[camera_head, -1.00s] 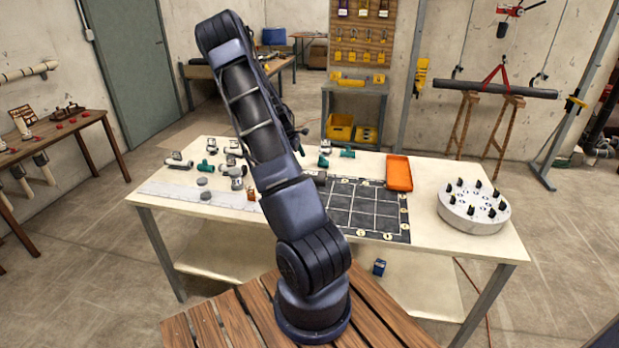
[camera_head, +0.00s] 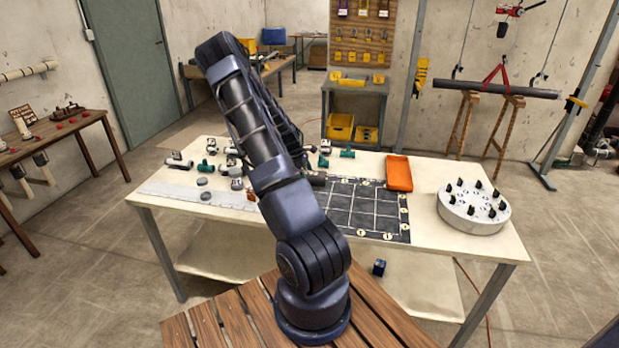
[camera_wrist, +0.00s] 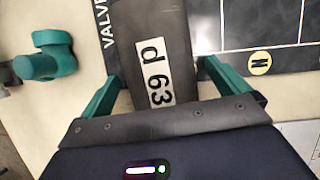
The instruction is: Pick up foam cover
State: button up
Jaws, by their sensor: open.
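The foam cover (camera_wrist: 150,25) appears to be the dark grey piece with a white "d 63" label in the wrist view. My gripper (camera_wrist: 160,70) is open, with one green finger on each side of the cover. Whether the fingers touch it I cannot tell. The cover lies at the left edge of the dark gridded mat. In the head view a dark end of it (camera_head: 317,180) shows just right of my arm, which hides the gripper and the rest.
A green pipe fitting (camera_wrist: 48,58) lies left of the gripper. On the table are the gridded mat (camera_head: 362,208), an orange tray (camera_head: 399,173), a round grey stand with black pegs (camera_head: 473,223), and several fittings (camera_head: 208,168) at the left. The front right of the tabletop is clear.

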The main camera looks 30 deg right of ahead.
jog(key=c, duration=1.1)
jog(key=shift+o, duration=0.2)
jog(key=shift+r, duration=0.1)
